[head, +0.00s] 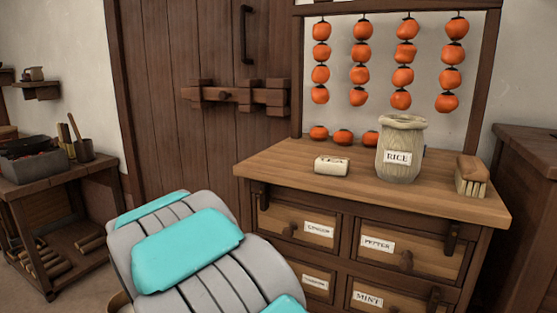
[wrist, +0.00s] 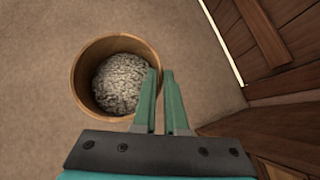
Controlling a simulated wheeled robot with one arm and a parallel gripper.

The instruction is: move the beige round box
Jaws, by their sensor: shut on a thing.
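The beige round box (wrist: 82,62) is in the wrist view, an open tub with a pale wooden rim and grey, grainy contents. My gripper (wrist: 161,72) has its two green fingers either side of the box's right wall, shut on it near the rim. I cannot tell whether the box is on the floor or lifted. In the head view only a small edge of the box (head: 118,302) shows at the bottom left, beside my arm. My gripper is hidden behind my arm there.
A wooden drawer chest (head: 300,165) holds a rice jar (head: 401,150), a brush (head: 471,177) and a small labelled block (head: 331,166). A low workbench (head: 50,176) stands left, and a barred door (head: 180,110) behind. Bare floor (wrist: 40,130) lies left of the box.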

